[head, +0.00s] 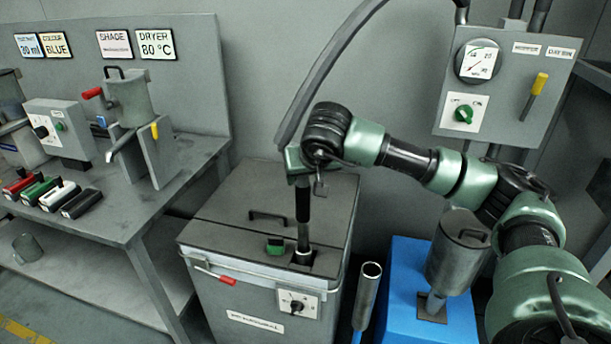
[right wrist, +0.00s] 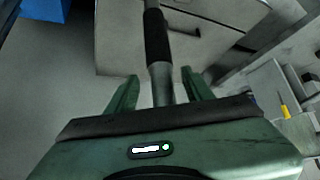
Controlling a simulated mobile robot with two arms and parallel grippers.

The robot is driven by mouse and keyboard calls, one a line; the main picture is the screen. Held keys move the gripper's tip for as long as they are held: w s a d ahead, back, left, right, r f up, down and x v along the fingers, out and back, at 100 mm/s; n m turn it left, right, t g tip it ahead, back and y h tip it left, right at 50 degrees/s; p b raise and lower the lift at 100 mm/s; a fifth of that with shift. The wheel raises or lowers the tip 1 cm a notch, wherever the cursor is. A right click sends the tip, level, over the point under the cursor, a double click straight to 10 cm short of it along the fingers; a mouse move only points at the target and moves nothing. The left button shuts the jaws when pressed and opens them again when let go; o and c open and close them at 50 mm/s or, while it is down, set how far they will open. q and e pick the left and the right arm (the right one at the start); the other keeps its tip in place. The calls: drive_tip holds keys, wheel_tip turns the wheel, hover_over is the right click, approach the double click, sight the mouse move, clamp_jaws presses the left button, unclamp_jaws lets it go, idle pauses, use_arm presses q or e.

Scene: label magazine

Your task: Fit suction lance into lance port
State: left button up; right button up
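The suction lance (head: 303,205), a tube with a black sleeve, stands about upright on the grey dryer cabinet's lid (head: 235,211). Its lower end is at the lance port (head: 303,256), a collar in a dark recess, and looks seated in it; the depth is hidden. My right gripper (head: 300,166) is at the lance's upper part. In the right wrist view the lance (right wrist: 158,45) passes between the fingers of my right gripper (right wrist: 160,88), with a gap on each side, so the gripper is open around it. My left gripper is not in view.
A dark hose (head: 322,70) rises from the lance top. A green block (head: 275,246) sits beside the port. An empty upright tube (head: 367,295) and a blue stand (head: 400,290) with a metal canister (head: 458,250) are to the right. A bench (head: 120,215) stands left.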

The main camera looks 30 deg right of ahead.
drive_tip(key=shift+f, duration=0.1)
drive_tip(key=v, duration=0.8)
drive_tip(key=shift+b, duration=0.35)
drive_tip(key=shift+w, duration=0.1)
